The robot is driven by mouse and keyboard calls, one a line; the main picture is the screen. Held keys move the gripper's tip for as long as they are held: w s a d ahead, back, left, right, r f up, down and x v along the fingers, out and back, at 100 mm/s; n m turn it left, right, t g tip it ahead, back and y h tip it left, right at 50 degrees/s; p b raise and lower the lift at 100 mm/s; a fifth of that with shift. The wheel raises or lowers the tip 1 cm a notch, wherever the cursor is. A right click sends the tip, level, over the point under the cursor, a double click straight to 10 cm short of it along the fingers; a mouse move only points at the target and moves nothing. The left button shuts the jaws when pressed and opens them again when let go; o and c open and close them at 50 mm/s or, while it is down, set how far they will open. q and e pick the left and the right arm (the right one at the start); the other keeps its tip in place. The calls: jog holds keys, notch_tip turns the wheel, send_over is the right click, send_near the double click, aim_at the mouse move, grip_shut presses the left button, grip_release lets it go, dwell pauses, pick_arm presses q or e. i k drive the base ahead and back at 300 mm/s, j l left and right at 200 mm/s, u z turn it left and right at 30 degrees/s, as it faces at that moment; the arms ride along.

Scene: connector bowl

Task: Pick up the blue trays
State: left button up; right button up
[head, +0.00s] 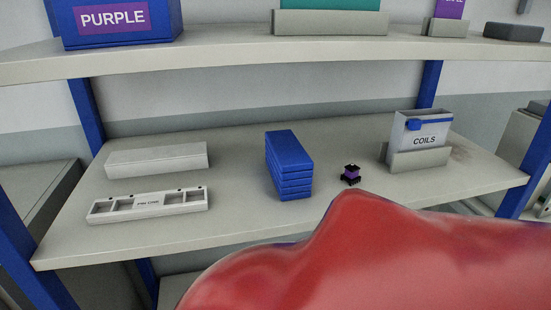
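The blue trays (289,164) stand in a neat stack of several on the middle shelf, near its centre. Their near ends face me, and the stack looks level and upright. Neither of my grippers shows in the head view, so I cannot see whether they are open or shut. Nothing is seen touching the trays.
A large red rounded shape fills the bottom right, close to the camera; I cannot tell what it is. On the shelf (235,215) are a white block (157,159), a white compartment rack (148,204), a small black-and-purple part (350,174) and a COILS box (421,128).

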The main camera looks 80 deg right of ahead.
aim_at(290, 168)
jog(key=z, duration=2.45)
